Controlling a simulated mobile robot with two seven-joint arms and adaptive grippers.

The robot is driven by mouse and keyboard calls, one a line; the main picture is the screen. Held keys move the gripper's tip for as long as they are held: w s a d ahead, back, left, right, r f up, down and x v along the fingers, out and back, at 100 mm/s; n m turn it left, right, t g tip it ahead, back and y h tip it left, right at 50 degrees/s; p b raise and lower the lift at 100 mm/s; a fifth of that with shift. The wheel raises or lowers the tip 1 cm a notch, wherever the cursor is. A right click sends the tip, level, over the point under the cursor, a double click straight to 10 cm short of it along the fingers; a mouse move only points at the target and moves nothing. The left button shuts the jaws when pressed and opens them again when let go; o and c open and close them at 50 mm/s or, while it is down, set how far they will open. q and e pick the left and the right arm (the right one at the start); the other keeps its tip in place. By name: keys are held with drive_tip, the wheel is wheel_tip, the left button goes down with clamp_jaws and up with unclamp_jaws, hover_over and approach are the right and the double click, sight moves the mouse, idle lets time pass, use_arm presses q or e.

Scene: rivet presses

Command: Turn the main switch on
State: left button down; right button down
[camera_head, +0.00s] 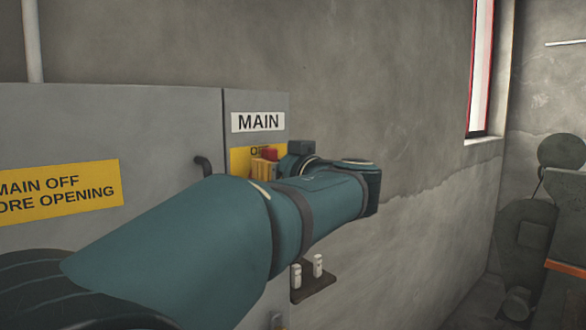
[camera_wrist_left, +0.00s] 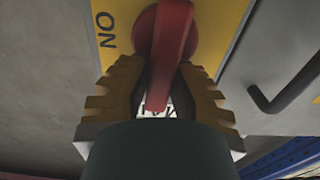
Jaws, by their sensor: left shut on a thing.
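The main switch has a red handle (camera_head: 270,154) on a yellow plate (camera_head: 240,158) below the "MAIN" label (camera_head: 258,122). The start of "OFF" shows at the plate's top. My left gripper (camera_head: 263,168) is at the switch. Its yellow ridged fingers (camera_wrist_left: 163,88) are shut on the red handle, one on each side. My arm hides the lower part of the switch. My right gripper is not in view.
A dark bent door handle (camera_head: 204,165) sticks out left of the switch. The grey cabinet (camera_head: 150,110) carries a yellow warning sign (camera_head: 60,192). A small shelf (camera_head: 314,287) with white pegs is under my arm. A machine (camera_head: 540,225) stands far right.

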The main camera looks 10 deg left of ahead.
use_arm(q)
drive_tip(key=shift+w+d+f+m+b, duration=0.1)
drive_tip(key=shift+w+m+b, duration=0.15)
drive_tip(key=shift+m+b, duration=0.7)
drive_tip(key=shift+w+d+m, duration=0.15)
drive_tip(key=shift+m, duration=1)
drive_tip(key=shift+w+d+f+m+p, duration=0.2)
drive_tip(key=shift+f+m, duration=0.2)
drive_tip(key=shift+m, duration=1.85)
drive_tip(key=shift+w+d+f+m+p, duration=0.15)
drive_tip(key=shift+w+f+m, duration=0.15)
drive_tip(key=shift+m, duration=1.9)
drive_tip(key=shift+w+d+f+m+p, duration=0.15)
drive_tip(key=shift+f+m, duration=0.3)
drive_tip(key=shift+m, duration=1.8)
drive_tip(key=c, duration=0.8)
unclamp_jaws()
drive_tip(key=shift+f, duration=0.1)
